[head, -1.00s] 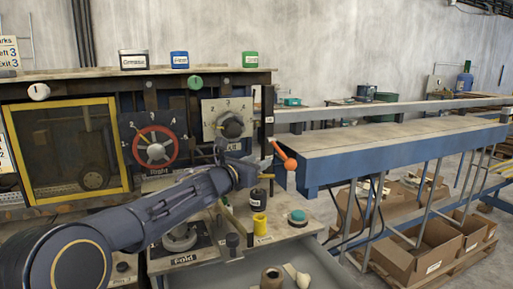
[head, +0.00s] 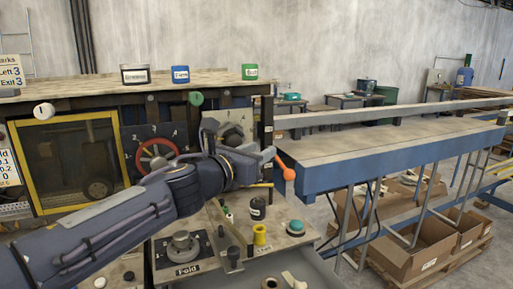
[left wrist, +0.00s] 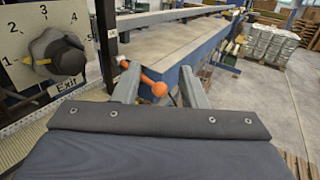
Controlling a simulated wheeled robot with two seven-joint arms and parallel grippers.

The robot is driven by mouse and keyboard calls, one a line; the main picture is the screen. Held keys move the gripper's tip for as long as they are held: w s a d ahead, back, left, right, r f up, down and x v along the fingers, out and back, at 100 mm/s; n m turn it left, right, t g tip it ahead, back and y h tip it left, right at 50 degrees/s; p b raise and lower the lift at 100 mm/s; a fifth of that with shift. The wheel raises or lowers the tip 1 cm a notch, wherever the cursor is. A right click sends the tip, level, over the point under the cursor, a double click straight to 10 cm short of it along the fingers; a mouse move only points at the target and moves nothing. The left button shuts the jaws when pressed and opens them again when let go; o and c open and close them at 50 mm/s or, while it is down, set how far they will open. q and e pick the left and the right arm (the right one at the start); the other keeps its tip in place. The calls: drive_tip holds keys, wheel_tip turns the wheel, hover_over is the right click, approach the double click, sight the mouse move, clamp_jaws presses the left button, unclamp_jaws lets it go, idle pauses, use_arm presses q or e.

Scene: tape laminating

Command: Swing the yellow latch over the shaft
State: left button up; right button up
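My left gripper (head: 240,142) is at the Exit dial panel (head: 238,108) and partly hides its dial. In the left wrist view the fingers (left wrist: 160,72) are spread apart with nothing held. An orange ball-ended lever (left wrist: 158,89) shows between and beyond them; I cannot tell if a finger touches it. In the head view its orange ball (head: 289,174) hangs right of the gripper, by the panel's right post. I cannot clearly make out a yellow latch or its shaft. A small yellow spool-shaped piece (head: 260,236) stands on the bench below. My right gripper is not in view.
The Exit dial (left wrist: 58,52) is left of the fingers in the wrist view. A red handwheel (head: 157,155) and a yellow-framed window (head: 70,160) are further left. A Fold knob (head: 183,243) is on the bench below. A long blue-sided conveyor table (head: 390,150) extends right.

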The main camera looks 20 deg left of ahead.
use_arm(q)
drive_tip(key=shift+c, duration=1.3)
drive_tip(key=shift+w+a+r+n+y, duration=0.1)
drive_tip(key=shift+w+a+n+y, duration=0.2)
drive_tip(key=shift+n, duration=0.5)
drive_tip(key=shift+c, duration=1.1)
drive_tip(key=a+n+y, duration=0.1)
drive_tip(key=n, duration=0.1)
drive_tip(key=w+n+y, duration=0.1)
drive_tip(key=n, duration=0.2)
drive_tip(key=w+a+r+n, duration=0.1)
drive_tip(key=n, duration=0.1)
drive_tip(key=shift+a+n+y, duration=0.3)
drive_tip(key=shift+n+y, duration=0.1)
clamp_jaws()
drive_tip(key=w+a+f+n+g+y+p, duration=0.1)
drive_tip(key=w+a+f+n+g, duration=0.1)
drive_tip(key=n, duration=0.9)
drive_tip(key=w+a+f+n+g+y+p, duration=0.1)
drive_tip(key=w+a+f+n+g+y, duration=0.1)
drive_tip(key=f+n, duration=0.5)
drive_tip(key=w+a+f+n+g+y+p, duration=0.1)
drive_tip(key=w+f+n+g, duration=0.3)
drive_tip(key=n, duration=1.2)
drive_tip(key=shift+w+a+f+g+y+p, duration=0.3)
drive_tip(key=shift+a+f+g+p, duration=0.15)
drive_tip(key=shift+a+f, duration=0.15)
